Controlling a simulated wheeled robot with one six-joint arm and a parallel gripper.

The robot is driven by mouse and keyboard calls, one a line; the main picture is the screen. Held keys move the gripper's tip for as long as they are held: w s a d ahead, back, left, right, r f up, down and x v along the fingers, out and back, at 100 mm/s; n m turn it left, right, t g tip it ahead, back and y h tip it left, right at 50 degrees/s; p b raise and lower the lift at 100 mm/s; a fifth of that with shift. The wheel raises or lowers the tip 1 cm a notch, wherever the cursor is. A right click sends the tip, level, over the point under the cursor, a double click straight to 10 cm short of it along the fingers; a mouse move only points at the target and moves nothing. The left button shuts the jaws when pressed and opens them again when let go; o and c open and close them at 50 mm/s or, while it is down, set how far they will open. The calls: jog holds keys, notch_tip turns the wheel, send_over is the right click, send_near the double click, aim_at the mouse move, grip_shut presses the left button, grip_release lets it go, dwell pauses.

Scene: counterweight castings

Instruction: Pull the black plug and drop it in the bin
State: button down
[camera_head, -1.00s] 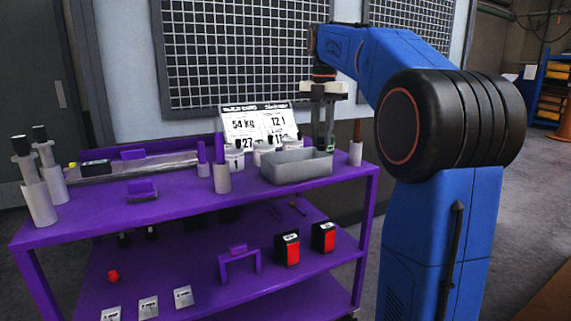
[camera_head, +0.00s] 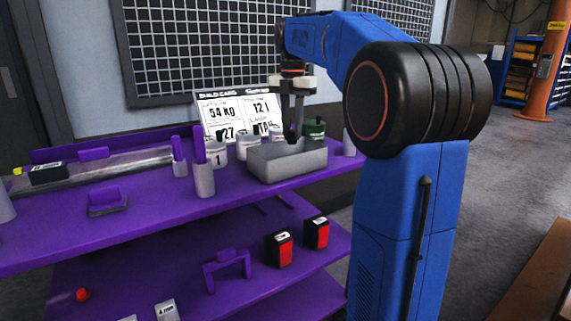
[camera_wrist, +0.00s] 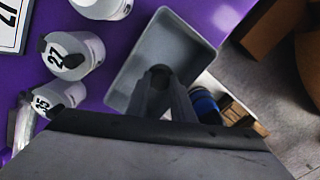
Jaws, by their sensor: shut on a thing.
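The grey bin (camera_head: 287,172) is an open tray on the purple cart's top shelf; in the wrist view its floor and walls (camera_wrist: 190,35) show below my fingers. My gripper (camera_head: 294,134) points down over the bin. In the wrist view my gripper (camera_wrist: 163,88) is shut on a small dark rounded piece, the black plug (camera_wrist: 159,71). The plug appears over the bin; its height above the floor is hard to tell. White numbered castings stand left of the bin, including one marked 27 (camera_wrist: 78,57) with a black piece on its side.
A purple-topped white cylinder (camera_head: 203,180) stands left of the bin. A dark green container (camera_head: 314,128) is close behind the bin's right end. A build card (camera_head: 222,112) stands behind the castings. Red-and-black blocks (camera_head: 284,252) sit on the lower shelf.

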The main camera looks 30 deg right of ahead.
jog(key=shift+f, duration=0.95)
jog(key=c, duration=1.4)
grip_release()
jog(key=shift+c, duration=0.2)
jog(key=shift+r, duration=0.1)
